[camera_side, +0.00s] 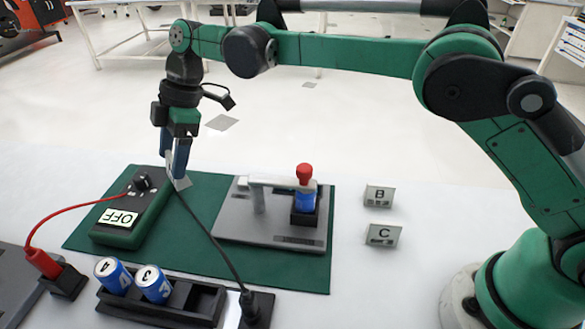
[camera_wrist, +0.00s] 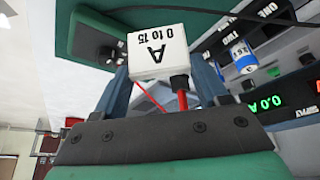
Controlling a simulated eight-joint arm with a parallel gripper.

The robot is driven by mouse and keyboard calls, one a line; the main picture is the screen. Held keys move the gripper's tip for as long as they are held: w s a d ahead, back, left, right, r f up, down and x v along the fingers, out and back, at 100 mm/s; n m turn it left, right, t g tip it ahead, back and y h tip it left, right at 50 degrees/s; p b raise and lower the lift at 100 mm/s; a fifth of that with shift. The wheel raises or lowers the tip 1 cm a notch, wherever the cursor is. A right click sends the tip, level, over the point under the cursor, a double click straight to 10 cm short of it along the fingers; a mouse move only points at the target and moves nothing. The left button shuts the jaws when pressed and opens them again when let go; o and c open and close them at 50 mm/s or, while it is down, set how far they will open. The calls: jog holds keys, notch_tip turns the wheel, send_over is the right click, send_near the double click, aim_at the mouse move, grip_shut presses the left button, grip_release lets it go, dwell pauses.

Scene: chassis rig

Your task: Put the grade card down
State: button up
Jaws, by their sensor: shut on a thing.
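My gripper (camera_side: 180,165) points down above the far left part of the green mat, just right of the OFF box. It is shut on a grade card, a pale plate whose lower part (camera_side: 183,183) shows below the fingers in the side view. In the wrist view the white card (camera_wrist: 158,50) reads "A" and "0 to 15" and sits between my blue-grey fingers (camera_wrist: 160,82). I cannot tell whether its lower edge touches the mat. Two other grade cards, B (camera_side: 379,195) and C (camera_side: 382,235), stand on the white table right of the mat.
The green box (camera_side: 130,215) with a black knob is close left of my gripper. A grey fixture (camera_side: 270,228) clamps a blue cell under a red knob. A black cable runs past my fingers to a plug. A black tray (camera_side: 180,305) holds two blue cells.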

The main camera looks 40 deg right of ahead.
notch_tip(320, 180, down, 8)
jog(key=shift+w+a+f, duration=0.1)
jog(key=shift+f, duration=0.1)
dwell(0.3)
jog(key=o, duration=1.2)
jog(key=shift+f, duration=0.1)
jog(key=s+d+r+m+t+h, duration=0.1)
jog(key=s+d+r+m, duration=0.15)
jog(key=d+r, duration=0.45)
jog(key=s+d+r+m+t, duration=0.1)
jog(key=d+r+m, duration=0.3)
jog(key=r, duration=0.5)
jog(key=s+d+f+m+t+h, duration=0.1)
jog(key=s+d+f+m+t, duration=0.1)
jog(key=s+d+m, duration=0.3)
jog(key=s+d+f+m+t+h, duration=0.2)
jog(key=s+d+f+m+t, duration=0.1)
jog(key=s+d+m, duration=0.3)
jog(key=s+d, duration=0.2)
jog(key=s, duration=0.1)
jog(key=shift+d, duration=0.25)
